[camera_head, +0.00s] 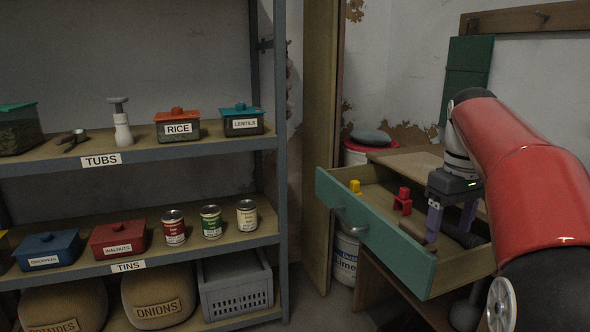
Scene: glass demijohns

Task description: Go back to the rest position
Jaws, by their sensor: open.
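My gripper (449,218) is at the right, pointing down over the open drawer (352,215) with the teal front. Its two purple fingers stand apart, with nothing visible between them. A red piece (402,201) and a yellow piece (355,187) lie in the drawer to the left of the fingers. A brown handle-like item (412,231) and a dark item (462,236) lie near the fingertips; whether the fingers touch either, I cannot tell. My red arm covers the right side of the view and hides part of the drawer.
A grey shelf unit (283,170) at the left holds labelled tubs and tins. A grey crate (236,288) stands on its bottom level. A white lime bucket (346,260) stands behind the drawer front. Bare floor shows between shelf and drawer.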

